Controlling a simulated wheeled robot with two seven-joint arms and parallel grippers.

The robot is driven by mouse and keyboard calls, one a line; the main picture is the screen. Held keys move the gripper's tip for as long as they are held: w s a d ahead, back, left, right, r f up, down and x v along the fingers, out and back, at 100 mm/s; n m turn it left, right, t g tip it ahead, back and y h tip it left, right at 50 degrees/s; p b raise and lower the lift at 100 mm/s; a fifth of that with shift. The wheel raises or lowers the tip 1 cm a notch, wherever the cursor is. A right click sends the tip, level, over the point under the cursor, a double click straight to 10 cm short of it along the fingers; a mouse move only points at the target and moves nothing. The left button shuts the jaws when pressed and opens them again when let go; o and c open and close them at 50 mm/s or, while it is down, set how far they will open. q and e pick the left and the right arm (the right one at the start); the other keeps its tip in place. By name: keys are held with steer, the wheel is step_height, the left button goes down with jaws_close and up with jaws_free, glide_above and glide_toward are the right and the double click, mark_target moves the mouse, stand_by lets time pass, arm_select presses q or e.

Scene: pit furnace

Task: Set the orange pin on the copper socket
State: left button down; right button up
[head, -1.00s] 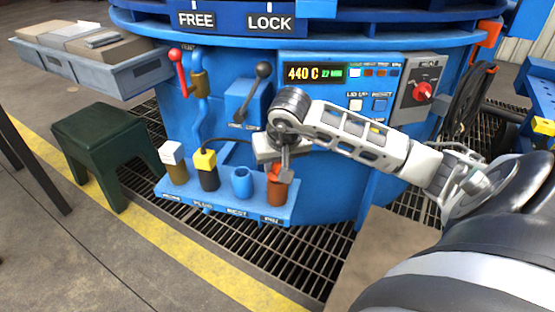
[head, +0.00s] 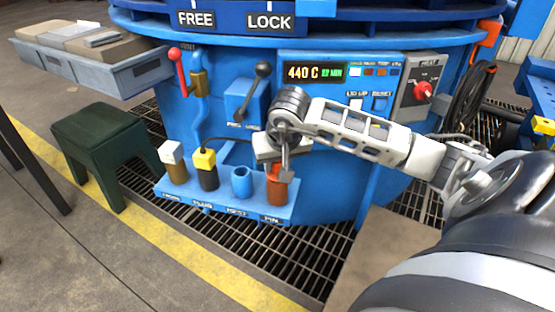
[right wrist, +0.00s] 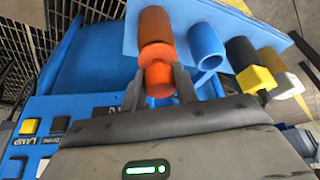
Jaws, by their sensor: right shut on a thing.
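The orange pin (right wrist: 160,80) is between the fingers of my right gripper (right wrist: 162,88) in the right wrist view. Its collar sits against a rust-orange holder (right wrist: 153,28), whose inside is hidden. In the head view this holder (head: 276,191) stands at the right end of a blue shelf, with my right gripper (head: 284,165) above it, pointing down. The gripper hides most of the pin there. A copper-brown fitting (head: 199,84) on a blue pipe may be the copper socket; I cannot tell for sure. My left gripper is not in view.
On the blue shelf (head: 213,205) stand an empty blue cup (head: 241,182), a yellow-topped black plug (head: 207,172) and a white-topped brown one (head: 174,164). A red-knobbed lever (head: 178,68) and a black-knobbed lever (head: 261,80) stick out from the furnace behind. A green stool (head: 105,145) stands left.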

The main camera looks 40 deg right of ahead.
steer(key=shift+f+b, duration=0.45)
steer(key=shift+f, duration=0.1)
steer(key=o, duration=0.8)
